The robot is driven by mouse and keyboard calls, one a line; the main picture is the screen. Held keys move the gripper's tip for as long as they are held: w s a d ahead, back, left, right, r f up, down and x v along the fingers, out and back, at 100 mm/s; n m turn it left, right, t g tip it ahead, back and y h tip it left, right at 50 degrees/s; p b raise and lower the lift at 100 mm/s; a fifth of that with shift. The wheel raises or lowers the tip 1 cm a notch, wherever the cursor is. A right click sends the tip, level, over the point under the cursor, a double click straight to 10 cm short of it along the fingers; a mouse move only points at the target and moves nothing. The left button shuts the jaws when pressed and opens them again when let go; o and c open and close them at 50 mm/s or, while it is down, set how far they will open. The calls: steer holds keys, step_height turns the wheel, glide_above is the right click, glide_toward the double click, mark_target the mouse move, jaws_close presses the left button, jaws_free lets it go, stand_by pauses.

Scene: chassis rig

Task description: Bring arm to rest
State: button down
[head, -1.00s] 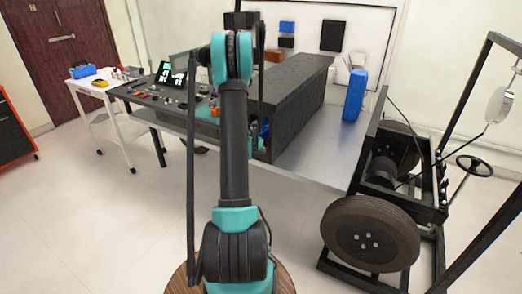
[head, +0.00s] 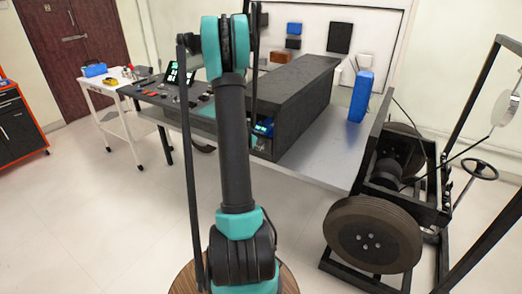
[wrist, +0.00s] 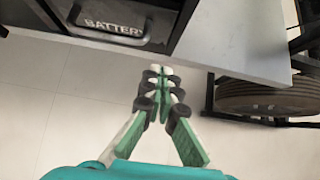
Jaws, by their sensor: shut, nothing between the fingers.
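My gripper (wrist: 160,72) shows in the wrist view with its green and white fingers together at the tips, nothing held between them. It points toward the edge of a table, close by a black box marked "BATTERY" (wrist: 115,20). I cannot tell whether it touches anything. In the head view my arm stands upright in the middle, and the gripper itself is hidden.
A long dark box (head: 285,95) lies on the grey table (head: 325,165), with a blue canister (head: 360,95) at right. The chassis rig with its wheel (head: 372,235) stands right. A white cart (head: 110,115) and a black cabinet (head: 18,130) stand left. Floor between is open.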

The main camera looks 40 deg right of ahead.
steer(key=shift+v, duration=1.35)
steer(key=s+a+r+m+y, duration=0.1)
steer(key=s+a+r+m, duration=0.2)
steer(key=a, duration=0.4)
steer(key=s+a+m+t+y, duration=0.1)
steer(key=s+a+m+y, duration=0.1)
steer(key=a+m, duration=0.4)
steer(key=s+a+r+m+y, duration=0.1)
steer(key=s+a+r+m, duration=0.15)
steer(key=a, duration=0.65)
steer(key=s+a+f+m+y, duration=0.2)
steer(key=s+a+m+y, duration=0.2)
steer(key=s+a+m, duration=0.7)
steer(key=s+a, duration=0.3)
steer(key=a, duration=0.1)
steer(key=shift+s+a, duration=0.25)
steer(key=shift+a, duration=0.15)
